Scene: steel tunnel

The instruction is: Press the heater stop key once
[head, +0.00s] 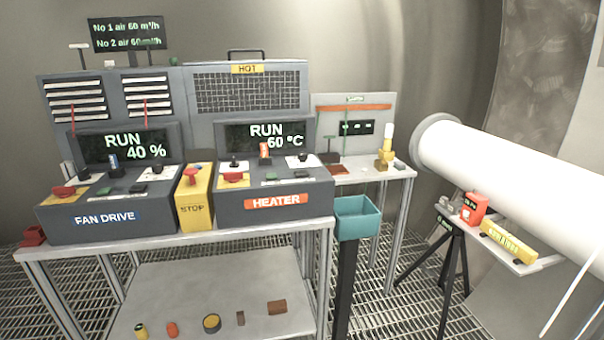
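The heater console (325,195) is the right-hand dark grey box on the bench, with an orange HEATER label (276,201). Its display (246,134) reads RUN 60 °C. The lettering by the keys is too small to read, so I cannot tell which is the stop key. Neither of my grippers shows in the head view.
The fan drive console (106,218), reading RUN 40 %, has similar controls on the left. A yellow STOP box (192,211) stands between the consoles. A teal bin (357,218) stands right of the bench. A large white tube (520,170) and tripod shelf (530,265) occupy the right.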

